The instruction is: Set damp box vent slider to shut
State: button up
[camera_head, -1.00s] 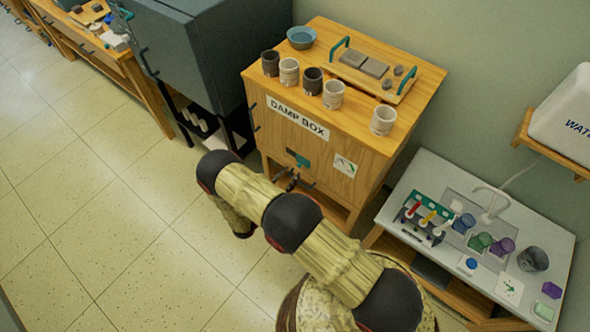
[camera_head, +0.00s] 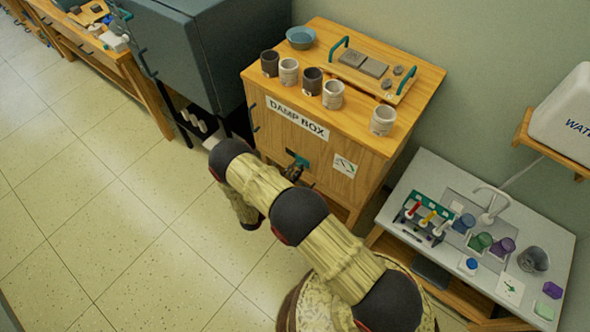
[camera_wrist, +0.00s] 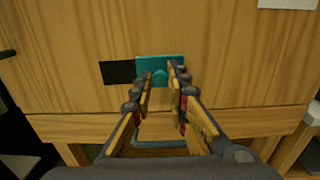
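The damp box (camera_head: 335,148) is a wooden cabinet with a "DAMP BOX" label on its front. Its teal vent slider (camera_wrist: 152,64) shows on the front panel in the wrist view, with a rounded knob in its middle. A black vent opening (camera_wrist: 117,73) is uncovered to the left of the slider. My gripper (camera_wrist: 160,80) points at the slider with its two fingers apart, one on each side of the knob. I cannot tell whether the fingertips touch it. In the head view my gripper (camera_head: 293,172) is at the box front, partly hiding the slider (camera_head: 298,158).
Several cups (camera_head: 333,94), a blue bowl (camera_head: 301,37) and a board with grey slabs (camera_head: 372,77) stand on the box. A sink table (camera_head: 400,205) with paint things is at right. A dark cabinet (camera_head: 180,55) stands at left. The floor at left is clear.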

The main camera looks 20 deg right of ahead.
grip_shut()
dwell(0.4)
jog(key=w+a+b, duration=0.2)
jog(key=w, duration=0.1)
jog(key=w+a+b, duration=0.1)
jog(key=w+b, duration=0.1)
jog(key=shift+w+a+f, duration=0.1)
jog(key=shift+a, duration=0.3)
jog(key=shift+w+a, duration=0.1)
jog(key=shift+o, duration=1.5)
grip_release()
jog(key=shift+w+a, duration=0.1)
jog(key=shift+o, duration=0.6)
jog(key=shift+o, duration=0.6)
